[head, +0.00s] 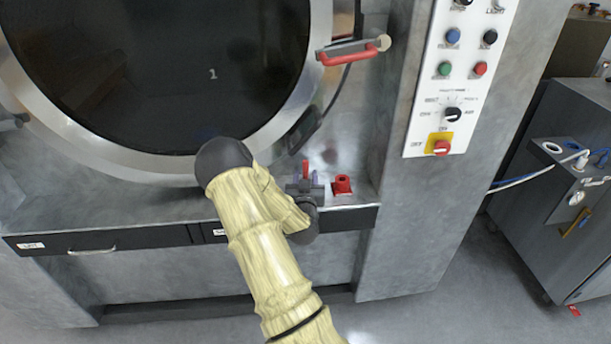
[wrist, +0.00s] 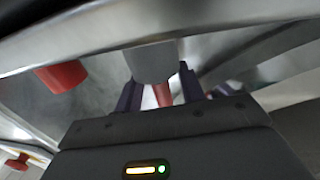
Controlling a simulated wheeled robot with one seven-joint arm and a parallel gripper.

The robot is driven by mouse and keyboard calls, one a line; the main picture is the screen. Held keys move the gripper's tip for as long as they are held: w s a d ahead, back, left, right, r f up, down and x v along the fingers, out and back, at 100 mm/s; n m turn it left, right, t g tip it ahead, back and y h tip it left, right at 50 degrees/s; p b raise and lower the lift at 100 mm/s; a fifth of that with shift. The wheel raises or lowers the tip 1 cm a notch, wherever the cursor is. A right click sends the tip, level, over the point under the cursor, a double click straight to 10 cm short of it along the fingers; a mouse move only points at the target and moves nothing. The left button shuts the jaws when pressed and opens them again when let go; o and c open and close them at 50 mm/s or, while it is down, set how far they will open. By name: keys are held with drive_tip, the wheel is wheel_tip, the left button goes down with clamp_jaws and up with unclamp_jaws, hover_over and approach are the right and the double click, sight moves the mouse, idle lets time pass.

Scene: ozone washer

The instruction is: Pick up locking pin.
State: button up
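The locking pin appears to be the piece with an upright red part (head: 306,168) on the steel ledge below the round door. In the wrist view, a grey cylinder (wrist: 152,62) with a red stem (wrist: 162,95) shows between my fingers. My gripper (head: 303,181) is at this piece, and its dark purple fingers also show in the wrist view (wrist: 161,90). The fingers stand apart, one on each side of the red stem, with gaps visible. The gripper body hides the near part of the piece.
A red holder (head: 342,185) stands on the ledge just right of my gripper. The round washer door (head: 160,70) and its red handle (head: 348,56) are above. Black drawer fronts (head: 95,245) lie below the ledge. A control panel (head: 460,80) is at the right.

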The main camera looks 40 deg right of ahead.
sight(305, 161)
idle(0.3)
clamp_jaws()
drive_tip(key=shift+r, duration=0.15)
drive_tip(key=shift+r, duration=0.3)
wheel_tip(305, 161, up, 6)
drive_tip(key=shift+f, duration=0.1)
drive_tip(key=s+d+p, duration=0.1)
drive_tip(key=s+p, duration=0.7)
drive_tip(key=s, duration=1)
drive_tip(key=shift+d+r, duration=0.15)
drive_tip(key=shift+r, duration=0.1)
